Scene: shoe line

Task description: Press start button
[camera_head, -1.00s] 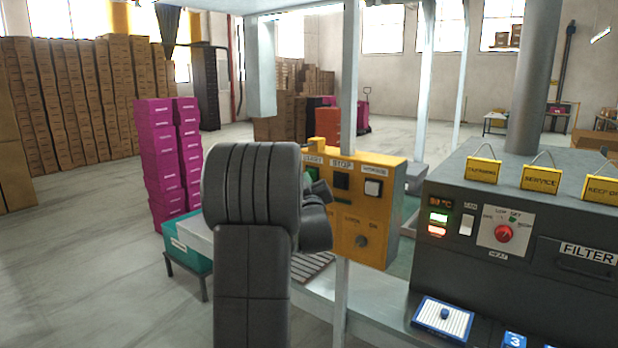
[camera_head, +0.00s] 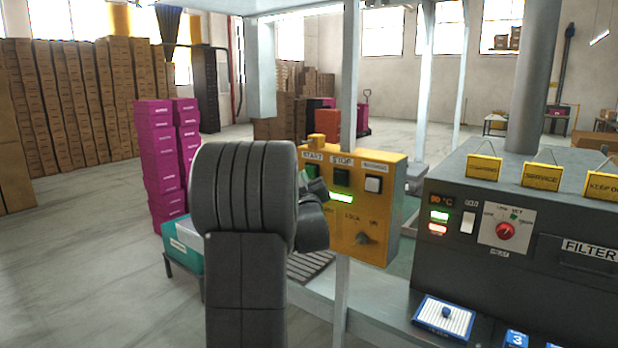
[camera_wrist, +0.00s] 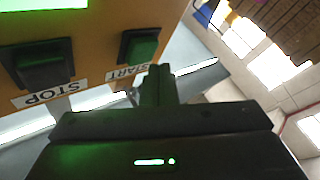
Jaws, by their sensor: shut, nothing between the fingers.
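The yellow control box (camera_head: 385,212) stands right of my arm in the head view, with a black STOP button (camera_head: 341,177) and a white button (camera_head: 373,184). The green START button (camera_head: 311,171) is partly hidden by my wrist. A green strip below the buttons is lit. In the wrist view, which is turned over, the START button (camera_wrist: 139,47) is at top centre and the STOP button (camera_wrist: 42,63) at left. My gripper (camera_wrist: 158,72) is shut and empty, its tips close to the START button and label. I cannot tell whether they touch it.
A dark machine (camera_head: 465,270) with a red knob stands at right. A teal box (camera_head: 183,240) and magenta boxes (camera_head: 160,170) are on the left. Open floor (camera_head: 90,270) lies at far left.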

